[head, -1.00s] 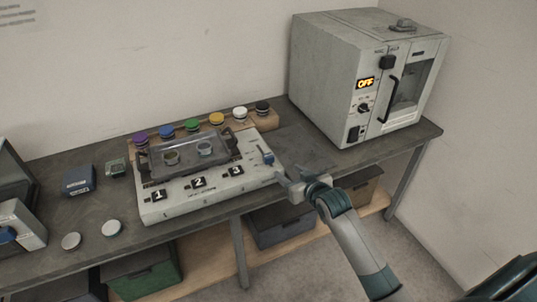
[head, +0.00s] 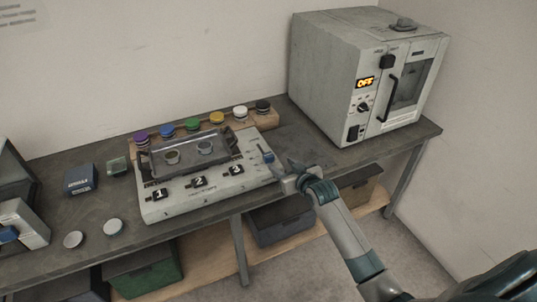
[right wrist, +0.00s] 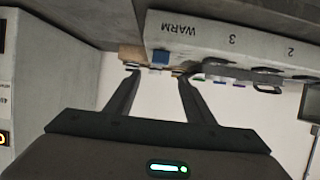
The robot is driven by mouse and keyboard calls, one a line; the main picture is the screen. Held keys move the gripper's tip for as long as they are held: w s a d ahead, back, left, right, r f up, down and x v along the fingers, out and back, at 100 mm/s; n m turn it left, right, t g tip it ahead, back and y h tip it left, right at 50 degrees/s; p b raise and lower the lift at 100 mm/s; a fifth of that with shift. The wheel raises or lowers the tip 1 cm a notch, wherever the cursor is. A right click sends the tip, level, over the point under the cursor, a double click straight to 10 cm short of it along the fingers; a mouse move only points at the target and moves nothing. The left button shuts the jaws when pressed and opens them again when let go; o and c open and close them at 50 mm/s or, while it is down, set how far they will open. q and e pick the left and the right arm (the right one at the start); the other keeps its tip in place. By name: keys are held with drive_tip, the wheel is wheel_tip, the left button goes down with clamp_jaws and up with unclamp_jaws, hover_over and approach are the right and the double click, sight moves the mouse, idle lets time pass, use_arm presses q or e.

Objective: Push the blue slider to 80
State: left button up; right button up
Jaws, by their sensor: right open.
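The blue slider (head: 268,157) is a small blue knob at the right end of the pale control panel (head: 215,205). In the right wrist view the blue knob (right wrist: 160,57) shows beside the word WARM on the panel's edge. My right gripper (head: 284,168) is open, just right of and in front of the slider. In the right wrist view its two fingertips (right wrist: 158,73) lie on either side of the knob in the picture; I cannot tell whether they touch it. The scale marks are too small to read. My left gripper is not in view.
The panel carries buttons numbered 1, 2 and 3 and a grey tray (head: 160,170) with two small round dishes. A row of coloured-lid jars (head: 217,119) stands behind. A grey oven (head: 325,80) reading OFF stands at right. Bare table lies between panel and oven.

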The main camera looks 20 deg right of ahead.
drive_tip(key=p, duration=0.2)
approach(260, 148)
drive_tip(key=shift+w+f, duration=0.35)
drive_tip(key=shift+w, duration=0.25)
drive_tip(key=shift+c, duration=0.2)
clamp_jaws()
drive_tip(key=shift+w+f+b, duration=0.15)
drive_tip(key=shift+w+b, duration=0.3)
drive_tip(key=shift+b, duration=0.3)
drive_tip(key=w+b, duration=0.6)
drive_tip(key=shift+a+f, duration=0.1)
drive_tip(key=shift+w+b, duration=0.5)
drive_tip(key=shift+w, duration=0.15)
drive_tip(key=shift+r, duration=0.3)
